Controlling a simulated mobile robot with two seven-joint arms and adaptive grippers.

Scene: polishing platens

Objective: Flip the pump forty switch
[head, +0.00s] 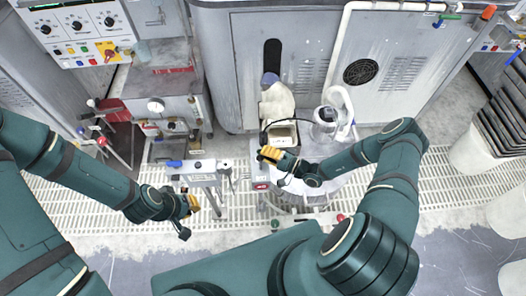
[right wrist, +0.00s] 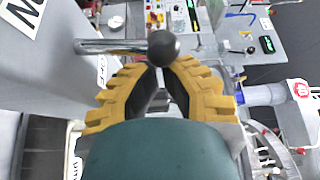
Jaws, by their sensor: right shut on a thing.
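In the right wrist view a bright metal lever (right wrist: 108,46) with a dark ball end (right wrist: 163,47) sticks out sideways from a grey box (right wrist: 70,85). The yellow fingers of my right gripper (right wrist: 158,62) are closed in around the ball end. My left gripper (head: 188,217) hangs open and empty in front of a small bench. I cannot read which label marks the pump forty switch.
A clear jar (head: 326,122) and a beige-white object (head: 277,101) stand on the round table (head: 348,190). A grey machine with knobs (head: 156,106) is at left, with a grey cabinet (head: 232,75) behind. White buckets (head: 472,155) stand at right. The grated floor in front is partly clear.

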